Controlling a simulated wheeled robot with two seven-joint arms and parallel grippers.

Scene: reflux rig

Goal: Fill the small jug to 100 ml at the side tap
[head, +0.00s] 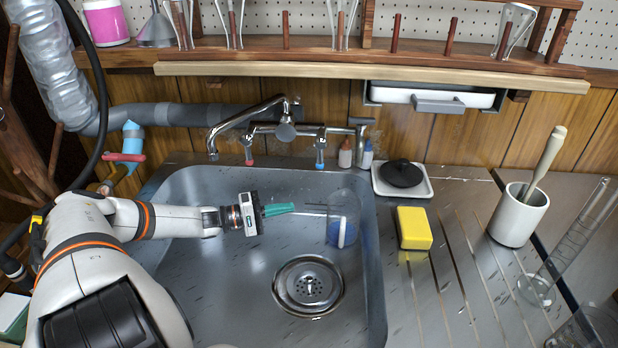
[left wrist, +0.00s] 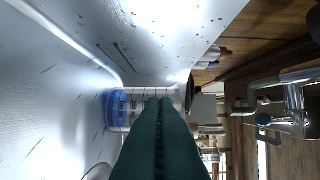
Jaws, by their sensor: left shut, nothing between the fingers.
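The small clear jug (head: 342,230) is in the sink near its right wall, with a blue tint in its lower part. I cannot tell whether the blue is liquid or the jug's own colour. It also shows in the left wrist view (left wrist: 117,104), partly hidden behind my fingers. My left gripper (head: 291,208) has its teal fingers shut and empty, pointing at the jug from the left, apparently just short of it. A mixer tap (head: 284,131) with a long spout is on the back wall. A short side spout (head: 361,126) is at its right end. My right gripper is out of view.
The metal sink (head: 215,285) has a round drain (head: 308,287). A yellow sponge (head: 413,228), a white dish (head: 403,190) with a black item, a white pot (head: 518,214) and a tall glass cylinder (head: 575,240) stand right of it. A wooden shelf (head: 370,70) runs above.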

